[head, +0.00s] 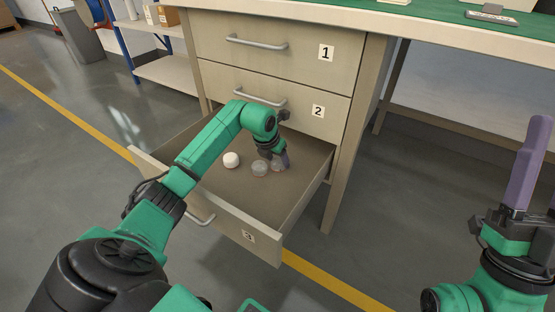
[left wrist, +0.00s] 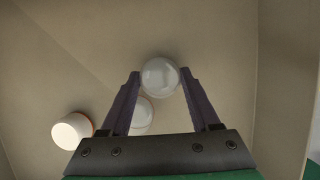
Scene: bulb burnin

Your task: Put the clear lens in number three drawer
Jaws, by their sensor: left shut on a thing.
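The number three drawer (head: 206,209) is pulled open, below the shut drawers 1 and 2. My left gripper (head: 281,160) reaches down into it near its back right. It is shut on a clear lens (left wrist: 160,77), round and glassy between the fingertips; the lens also shows in the head view (head: 276,165). I cannot tell if this lens touches the drawer floor. A second pale, see-through lens (head: 260,169) lies just left of it, partly behind a finger in the left wrist view (left wrist: 141,116). My right gripper (head: 541,170) is outside the drawer, empty, fingers apart, partly cut off by the frame.
A white lens (head: 231,160) with an orange rim lies in the drawer, further left; it also shows in the left wrist view (left wrist: 72,131). Drawer 2 (head: 290,103) hangs just above the open drawer. The drawer's front left floor is clear.

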